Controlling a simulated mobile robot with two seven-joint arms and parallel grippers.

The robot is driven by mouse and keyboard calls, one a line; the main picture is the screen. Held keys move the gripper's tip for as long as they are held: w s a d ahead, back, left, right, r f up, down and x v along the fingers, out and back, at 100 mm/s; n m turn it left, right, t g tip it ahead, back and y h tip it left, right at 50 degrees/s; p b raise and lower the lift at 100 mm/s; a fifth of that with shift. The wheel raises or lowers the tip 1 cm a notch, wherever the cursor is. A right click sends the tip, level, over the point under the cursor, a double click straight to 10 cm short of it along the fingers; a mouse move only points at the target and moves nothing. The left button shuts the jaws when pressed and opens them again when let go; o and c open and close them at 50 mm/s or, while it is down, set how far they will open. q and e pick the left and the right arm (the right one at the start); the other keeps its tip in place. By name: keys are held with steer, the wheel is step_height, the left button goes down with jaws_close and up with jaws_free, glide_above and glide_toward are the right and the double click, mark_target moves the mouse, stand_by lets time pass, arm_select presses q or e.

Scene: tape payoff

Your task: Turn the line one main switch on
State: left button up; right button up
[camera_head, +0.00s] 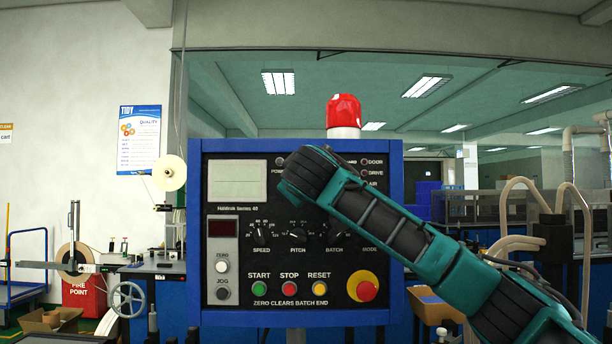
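A blue-framed control panel (296,314) stands upright straight ahead in the head view. I see no label reading line one or main switch on it. My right arm comes in from the lower right and crosses the panel's right half. Its dark rounded joint is in front of the upper middle of the panel, and its gripper does not show. The arm hides part of the knob row, including the mode knob, and part of the indicator lamps. My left gripper is not in view.
The panel has a green start button (259,288), a red stop button (289,288), a yellow reset button (319,288) and a red emergency button (367,290). A red beacon (343,111) sits on top. A tape reel (169,173) and bench machinery stand left; pale hoses (515,243) right.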

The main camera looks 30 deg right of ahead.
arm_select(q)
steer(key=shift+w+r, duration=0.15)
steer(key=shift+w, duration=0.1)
arm_select(e)
steer(key=shift+c, duration=0.6)
jaws_close()
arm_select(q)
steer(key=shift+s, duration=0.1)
